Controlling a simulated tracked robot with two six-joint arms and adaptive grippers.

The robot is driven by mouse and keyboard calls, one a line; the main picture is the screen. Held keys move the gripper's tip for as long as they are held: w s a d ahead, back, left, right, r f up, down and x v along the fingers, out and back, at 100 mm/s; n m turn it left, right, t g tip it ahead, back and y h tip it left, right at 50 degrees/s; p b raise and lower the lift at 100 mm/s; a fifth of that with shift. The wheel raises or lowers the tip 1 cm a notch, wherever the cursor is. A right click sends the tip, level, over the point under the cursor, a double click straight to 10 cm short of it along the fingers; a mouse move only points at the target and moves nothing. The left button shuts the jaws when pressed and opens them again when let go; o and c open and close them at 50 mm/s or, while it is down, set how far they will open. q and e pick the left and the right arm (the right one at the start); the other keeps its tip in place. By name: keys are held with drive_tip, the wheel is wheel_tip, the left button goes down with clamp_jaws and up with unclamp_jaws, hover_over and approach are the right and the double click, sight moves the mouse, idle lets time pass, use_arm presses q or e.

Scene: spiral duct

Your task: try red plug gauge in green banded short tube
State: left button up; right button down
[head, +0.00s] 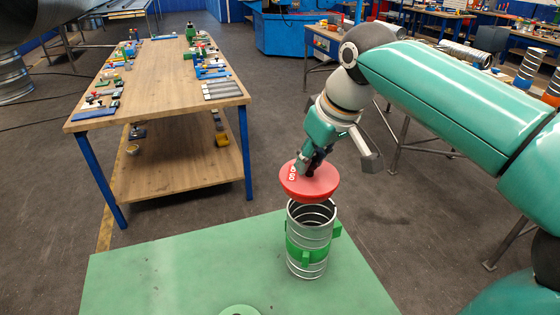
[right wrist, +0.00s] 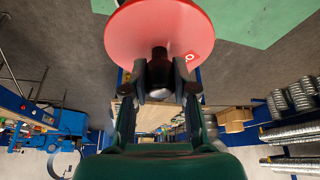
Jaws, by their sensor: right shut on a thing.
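The red plug gauge (head: 309,183) is a round disc with white marks on its top. My right gripper (head: 314,160) is shut on its dark handle, which also shows between the fingers in the right wrist view (right wrist: 160,75). The green banded short tube (head: 309,222) stands upright on the green table top, a ribbed metal tube with a green band. The gauge is over the tube's open top, slightly tilted, and part of the dark opening shows below it. The gauge's underside is hidden. My left gripper is not in view.
The green table top (head: 170,262) is mostly bare, with a round green piece (head: 240,310) at its front edge. A wooden workbench (head: 165,65) with many small tools stands at the back left. Another bench with tubes is at the far right.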

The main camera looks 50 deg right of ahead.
sight(319, 177)
drive_tip(key=shift+s+d+r, duration=0.35)
drive_tip(key=shift+s+d, duration=0.05)
drive_tip(key=shift+s, duration=0.05)
drive_tip(key=shift+f, duration=0.1)
drive_tip(key=shift+w+f+b, duration=0.1)
drive_tip(key=shift+f+b, duration=2.75)
drive_tip(key=shift+f, duration=0.35)
drive_tip(key=shift+f, duration=0.2)
drive_tip(key=c, duration=0.8)
unclamp_jaws()
drive_tip(key=shift+c, duration=0.2)
drive_tip(key=v, duration=1.2)
